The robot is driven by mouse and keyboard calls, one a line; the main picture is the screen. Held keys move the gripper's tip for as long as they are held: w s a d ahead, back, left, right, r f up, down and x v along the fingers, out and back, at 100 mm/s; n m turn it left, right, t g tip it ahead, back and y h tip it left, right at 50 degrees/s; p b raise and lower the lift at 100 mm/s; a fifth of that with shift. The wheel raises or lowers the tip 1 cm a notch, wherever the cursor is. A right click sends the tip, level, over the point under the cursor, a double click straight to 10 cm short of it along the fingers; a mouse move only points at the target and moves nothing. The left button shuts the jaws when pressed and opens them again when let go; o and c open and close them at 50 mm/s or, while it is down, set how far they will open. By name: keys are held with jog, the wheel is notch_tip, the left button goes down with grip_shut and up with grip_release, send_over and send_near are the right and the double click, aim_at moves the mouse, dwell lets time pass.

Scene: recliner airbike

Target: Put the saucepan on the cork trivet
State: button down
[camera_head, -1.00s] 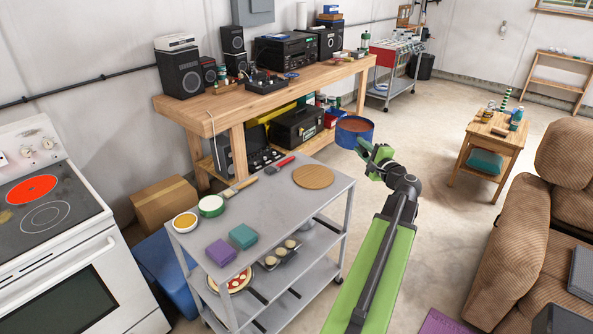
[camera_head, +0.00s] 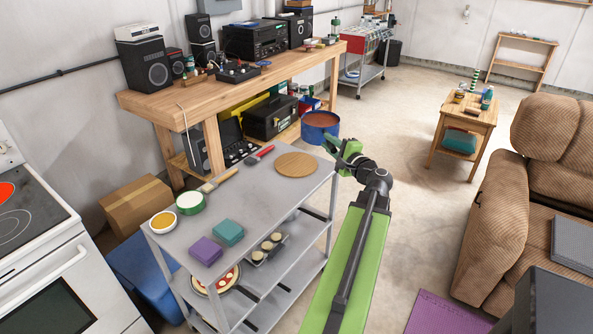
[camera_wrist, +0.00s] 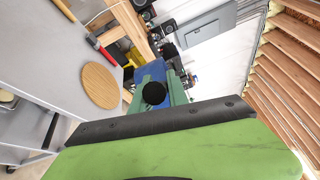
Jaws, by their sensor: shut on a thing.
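The saucepan (camera_head: 320,130) is blue outside with a brown inside, and is held upright in the air beyond the trolley's far right corner in the head view. My gripper (camera_head: 345,152) is shut on its handle, which is mostly hidden by the fingers. In the wrist view the blue pan (camera_wrist: 151,74) shows between the green fingers, behind a round black end. The round cork trivet (camera_head: 297,165) lies bare on the grey trolley top, just left of my gripper; it also shows in the wrist view (camera_wrist: 101,86).
The grey trolley (camera_head: 262,187) also carries a red-handled tool (camera_head: 259,156), a brush (camera_head: 220,180), two small bowls, a purple block (camera_head: 205,250) and a teal block (camera_head: 228,232). A wooden workbench (camera_head: 180,107) stands behind. A brown recliner (camera_head: 500,215) stands right, with open floor between.

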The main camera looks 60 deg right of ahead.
jog(key=a+f+b, duration=0.3)
jog(key=a+f, duration=0.1)
jog(key=f, duration=0.1)
jog(key=w+d+f+b, duration=0.4)
jog(key=w+f+b, duration=0.3)
jog(key=w, duration=0.3)
jog(key=shift+w+y, duration=0.2)
jog(key=shift+y, duration=0.1)
notch_tip(320, 180, down, 4)
jog(key=b, duration=0.4)
jog(key=shift+f, duration=0.25)
jog(key=shift+r, duration=0.15)
jog(key=c, duration=1.7)
grip_release()
jog(key=shift+f, duration=0.2)
jog(key=shift+c, duration=0.2)
jog(key=o, duration=0.5)
jog(key=shift+a+r, duration=0.1)
jog(key=shift+c, duration=0.2)
